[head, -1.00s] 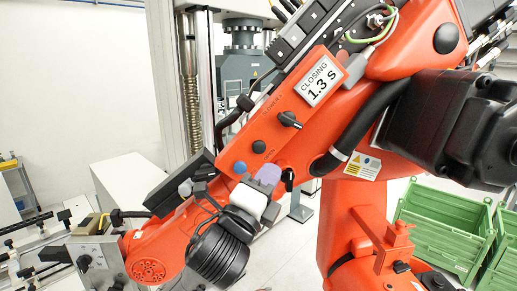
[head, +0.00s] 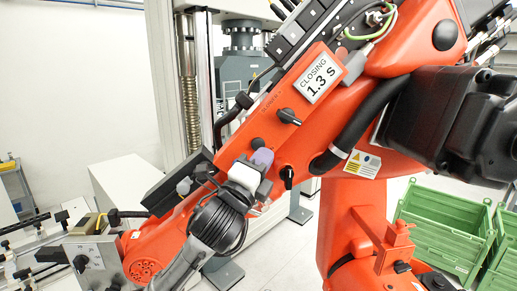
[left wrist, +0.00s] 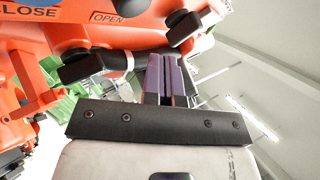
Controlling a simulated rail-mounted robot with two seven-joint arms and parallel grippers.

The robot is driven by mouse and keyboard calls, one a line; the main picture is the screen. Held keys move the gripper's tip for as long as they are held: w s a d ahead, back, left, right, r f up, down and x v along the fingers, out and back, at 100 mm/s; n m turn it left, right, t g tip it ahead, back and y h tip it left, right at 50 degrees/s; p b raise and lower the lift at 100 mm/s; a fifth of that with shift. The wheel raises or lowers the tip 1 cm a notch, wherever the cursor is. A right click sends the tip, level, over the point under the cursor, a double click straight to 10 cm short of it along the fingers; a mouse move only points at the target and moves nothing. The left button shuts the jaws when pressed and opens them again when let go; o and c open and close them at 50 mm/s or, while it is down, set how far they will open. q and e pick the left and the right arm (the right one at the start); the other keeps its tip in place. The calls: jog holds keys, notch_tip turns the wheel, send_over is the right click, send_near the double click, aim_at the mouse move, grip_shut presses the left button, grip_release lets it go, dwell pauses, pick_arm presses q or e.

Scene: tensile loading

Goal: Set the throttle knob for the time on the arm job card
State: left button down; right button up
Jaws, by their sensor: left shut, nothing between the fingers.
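The arm job card (head: 317,82) on the orange arm reads "CLOSING 1.3 s". A black knob (head: 288,117) sits on the orange arm below the card, and a second black knob (head: 288,176) sits lower. I cannot tell for sure which is the throttle knob. My left gripper (head: 262,157) is shut and empty, its purple fingers in front of the orange arm, below and left of the upper knob. In the left wrist view the purple fingers (left wrist: 172,78) are together, between black knobs (left wrist: 95,65) and (left wrist: 183,27), near "CLOSE" and "OPEN" lettering. My right gripper is not in view.
A grey block with a marked dial (head: 82,262) is at the lower left. Green crates (head: 445,225) stand at the right. A grey testing machine (head: 243,70) stands behind the orange arm. A black hose (head: 365,125) runs along the arm.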

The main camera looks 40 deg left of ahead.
aim_at(258, 144)
pick_arm(q)
jog(key=shift+w+a, duration=0.8)
jog(key=shift+a, duration=0.15)
dwell(1.0)
jog(key=shift+w+a, duration=0.2)
dwell(0.5)
jog(key=shift+w+a+p, duration=0.15)
jog(key=shift+a+p, duration=0.05)
jog(key=shift+p, duration=0.15)
dwell(0.4)
jog(key=shift+w+a, duration=0.3)
dwell(0.5)
dwell(1.1)
dwell(0.4)
